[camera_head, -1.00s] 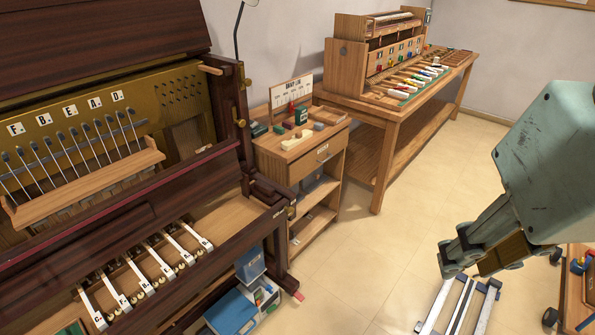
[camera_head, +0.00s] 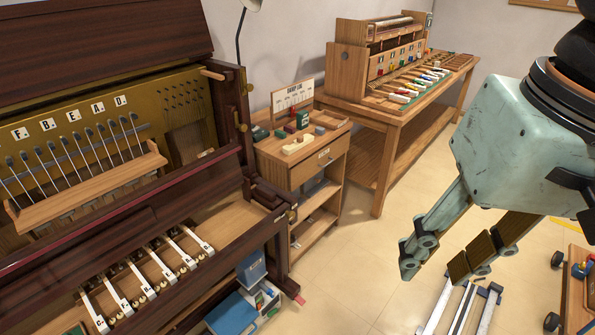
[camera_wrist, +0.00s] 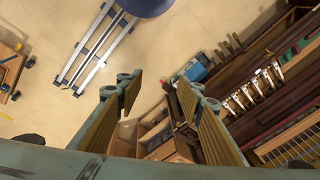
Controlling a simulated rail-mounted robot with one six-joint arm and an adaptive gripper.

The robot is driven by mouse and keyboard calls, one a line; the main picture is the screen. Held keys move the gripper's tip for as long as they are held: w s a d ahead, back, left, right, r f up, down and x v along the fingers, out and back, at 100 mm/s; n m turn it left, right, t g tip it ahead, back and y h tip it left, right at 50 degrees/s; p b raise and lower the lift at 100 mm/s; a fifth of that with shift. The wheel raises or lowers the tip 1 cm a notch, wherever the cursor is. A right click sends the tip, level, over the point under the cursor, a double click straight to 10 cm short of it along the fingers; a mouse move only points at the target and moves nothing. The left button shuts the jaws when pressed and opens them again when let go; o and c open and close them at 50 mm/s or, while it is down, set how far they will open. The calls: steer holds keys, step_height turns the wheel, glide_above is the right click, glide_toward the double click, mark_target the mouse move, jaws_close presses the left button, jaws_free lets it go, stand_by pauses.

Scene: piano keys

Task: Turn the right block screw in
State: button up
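The dark wooden piano (camera_head: 150,225) stands open at the left in the head view, with a row of white keys (camera_head: 150,275) low in its front. At the right end of the keys is a dark end block (camera_head: 268,192). No screw can be made out for sure on it. The piano also shows at the right of the wrist view (camera_wrist: 285,75). My gripper (camera_head: 437,265) is at the right in the head view, over the floor and well clear of the piano. In the wrist view its two fingers (camera_wrist: 162,97) are spread, with nothing between them.
A small cabinet (camera_head: 322,172) with blocks and tools on top stands right of the piano. Behind it is a workbench (camera_head: 395,120) with a keyed wooden model (camera_head: 372,62). A silver rail frame (camera_head: 462,308) is on the floor below my gripper. A wheeled wooden cart (camera_head: 575,300) is at the right edge.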

steer(key=w+a+f+m+g+y+p, duration=0.35)
steer(key=w+a+g+y, duration=0.3)
steer(key=w+a, duration=0.7)
steer(key=w+a+f+m+t+y+p, duration=0.1)
steer(key=w+a+f+m+y+p, duration=0.2)
steer(key=w, duration=0.6)
steer(key=w+a+f+m+t+y, duration=0.25)
steer(key=w+f+m+y, duration=0.25)
steer(key=w, duration=0.3)
steer(key=w+d+f+m+t+y+p, duration=0.25)
steer(key=w+f+m+t, duration=0.4)
steer(key=w+f, duration=0.8)
steer(key=m+t+h+p, duration=0.2)
steer(key=m+t+h, duration=0.2)
steer(key=m+t, duration=0.25)
glide_toward(293, 216)
steer(key=s+d+r+g, duration=0.1)
steer(key=s+d+r, duration=0.1)
steer(key=s+d, duration=0.1)
steer(key=shift+s+d+f+m+t+h, duration=0.1)
steer(key=shift+d+f+m+t+h, duration=0.2)
steer(key=shift+f, duration=0.3)
steer(key=shift+a, duration=0.15)
steer(key=shift+b+x, duration=0.45)
steer(key=shift+x, duration=6.35)
